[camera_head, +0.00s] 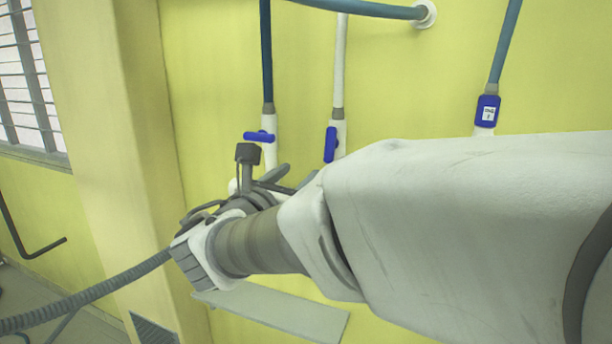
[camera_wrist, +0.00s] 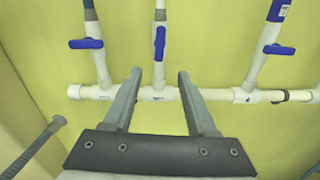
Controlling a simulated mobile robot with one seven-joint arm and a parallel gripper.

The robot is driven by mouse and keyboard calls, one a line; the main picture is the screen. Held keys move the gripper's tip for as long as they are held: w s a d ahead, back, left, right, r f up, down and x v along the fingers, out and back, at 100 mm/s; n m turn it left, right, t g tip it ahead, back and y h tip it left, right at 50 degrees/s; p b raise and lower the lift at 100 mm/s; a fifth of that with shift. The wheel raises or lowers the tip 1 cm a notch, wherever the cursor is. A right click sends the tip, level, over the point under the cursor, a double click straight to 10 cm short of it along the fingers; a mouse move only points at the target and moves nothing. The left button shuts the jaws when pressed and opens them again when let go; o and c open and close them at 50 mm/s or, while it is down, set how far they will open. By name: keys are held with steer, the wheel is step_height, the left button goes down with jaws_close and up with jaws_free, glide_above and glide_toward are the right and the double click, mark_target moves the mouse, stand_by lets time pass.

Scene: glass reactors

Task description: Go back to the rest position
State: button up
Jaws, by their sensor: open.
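My gripper (camera_wrist: 159,82) is open in the wrist view, its two grey fingers apart with nothing between them but the view of the pipework behind. The middle blue valve handle (camera_wrist: 159,42) stands upright just above and between the fingertips, along its pipe. Whether the fingers touch the pipe I cannot tell. In the head view my arm reaches in from the right, and the gripper (camera_head: 285,178) is partly hidden behind my wrist, near the wall pipes. The same middle handle (camera_head: 331,144) shows there.
The left valve handle (camera_wrist: 86,43) lies crosswise to its pipe. A right valve handle (camera_wrist: 279,50) is also crosswise. A white horizontal pipe (camera_wrist: 221,95) joins them along the yellow wall. A grey shelf (camera_head: 275,310) lies below my wrist. A barred window (camera_head: 25,80) is at left.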

steer(key=s+d+f+m+g+h, duration=0.1)
steer(key=s+d+f+m+g, duration=0.35)
steer(key=d+m, duration=0.35)
steer(key=s+d+f+m+g+h, duration=0.1)
steer(key=s+d+f+m+g, duration=0.25)
steer(key=s+d+m, duration=0.45)
steer(key=s+f+m+g+y, duration=0.3)
steer(key=s+f+m+y, duration=0.3)
steer(key=m, duration=0.9)
steer(key=s+y, duration=0.2)
steer(key=s, duration=0.2)
steer(key=shift+s+d+f, duration=0.15)
steer(key=shift+s+f, duration=0.1)
steer(key=shift+s, duration=0.05)
steer(key=shift+c, duration=0.3)
steer(key=shift+c, duration=0.3)
steer(key=shift+d, duration=0.2)
